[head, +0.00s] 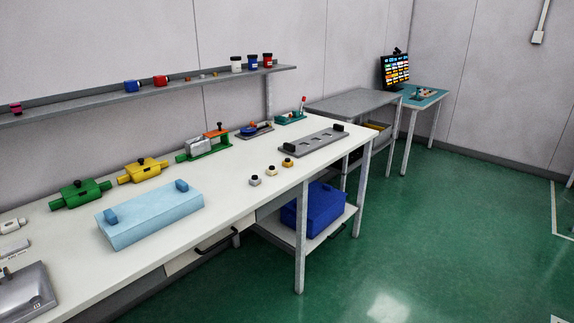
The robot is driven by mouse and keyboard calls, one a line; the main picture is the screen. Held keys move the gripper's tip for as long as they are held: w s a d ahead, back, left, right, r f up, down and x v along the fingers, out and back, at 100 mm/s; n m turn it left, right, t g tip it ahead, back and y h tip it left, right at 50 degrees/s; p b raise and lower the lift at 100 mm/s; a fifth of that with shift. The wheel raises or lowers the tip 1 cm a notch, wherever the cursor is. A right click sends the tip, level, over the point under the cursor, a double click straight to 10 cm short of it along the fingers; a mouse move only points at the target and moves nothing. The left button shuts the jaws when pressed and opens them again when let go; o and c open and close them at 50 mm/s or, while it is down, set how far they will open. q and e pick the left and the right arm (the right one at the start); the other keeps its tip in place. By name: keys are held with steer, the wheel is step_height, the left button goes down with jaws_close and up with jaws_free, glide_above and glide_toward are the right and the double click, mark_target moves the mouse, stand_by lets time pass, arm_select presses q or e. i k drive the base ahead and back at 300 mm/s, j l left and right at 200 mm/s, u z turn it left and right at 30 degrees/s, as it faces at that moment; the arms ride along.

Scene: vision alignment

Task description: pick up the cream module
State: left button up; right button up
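Three small modules with dark tops stand in a row on the white workbench (230,213), near its front edge. The middle one looks like the cream module (271,171). A grey-white module (255,181) stands to its left and an orange-yellow module (288,163) to its right. The cream module stands upright and apart from both, with nothing covering it. Neither of my grippers shows in the head view.
A light blue case (150,218) lies left of the modules. A grey plate with slots (312,142) lies behind them. Green (80,194) and yellow (142,170) fixtures stand toward the wall. A blue bin (314,208) sits on the lower shelf. Green floor in front is clear.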

mark_target(271, 170)
steer(key=i+l+u, duration=0.25)
steer(key=i+l, duration=1.05)
